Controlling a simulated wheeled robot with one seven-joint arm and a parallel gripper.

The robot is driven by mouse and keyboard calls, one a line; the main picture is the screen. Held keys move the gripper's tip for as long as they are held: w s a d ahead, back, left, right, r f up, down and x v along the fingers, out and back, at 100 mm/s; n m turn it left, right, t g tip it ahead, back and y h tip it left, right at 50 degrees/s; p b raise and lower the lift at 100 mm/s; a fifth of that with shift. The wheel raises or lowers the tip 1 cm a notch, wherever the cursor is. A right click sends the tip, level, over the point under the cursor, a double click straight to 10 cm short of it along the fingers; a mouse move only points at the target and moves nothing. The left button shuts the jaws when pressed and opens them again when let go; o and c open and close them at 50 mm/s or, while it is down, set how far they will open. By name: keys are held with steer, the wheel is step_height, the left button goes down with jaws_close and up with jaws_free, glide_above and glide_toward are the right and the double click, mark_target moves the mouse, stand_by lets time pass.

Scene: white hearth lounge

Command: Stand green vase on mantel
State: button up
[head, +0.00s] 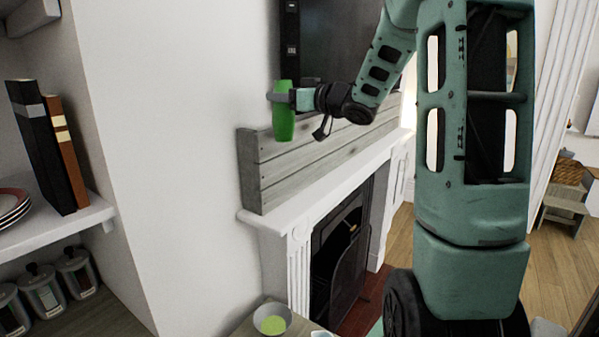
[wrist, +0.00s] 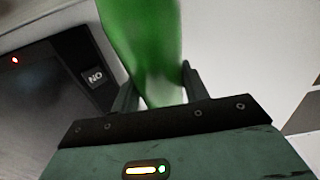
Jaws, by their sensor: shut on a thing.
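The green vase (head: 284,124) is held upright in my gripper (head: 281,96), which is shut on its upper part. In the head view the vase shows in front of the grey wooden planks above the mantel, and its base appears higher than the shelf. The white mantel (head: 300,195) runs along the top of the fireplace, below the vase. In the wrist view the vase (wrist: 150,45) fills the space between the two fingers of my gripper (wrist: 157,88). The vase's far end is cut off by that picture's edge.
Grey wooden planks (head: 310,165) line the wall behind the mantel. A dark screen (head: 335,45) hangs above, close to my gripper. A shelf with books (head: 45,150) stands at the left. A bowl (head: 272,319) sits low in front. The visible mantel top looks clear.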

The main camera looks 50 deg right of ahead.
step_height(320, 180, down, 22)
steer(key=p, duration=0.4)
steer(key=shift+r, duration=0.15)
steer(key=o, duration=1.3)
steer(key=shift+s, duration=0.35)
steer(key=s+b, duration=0.1)
steer(key=s, duration=0.2)
steer(key=s+d+b, duration=0.1)
steer(key=s+b, duration=0.1)
steer(key=s, duration=0.2)
steer(key=s+b, duration=0.1)
steer(key=s, duration=0.3)
steer(key=shift+s+d+b, duration=0.1)
steer(key=shift+d+b, duration=0.2)
steer(key=shift+d, duration=0.05)
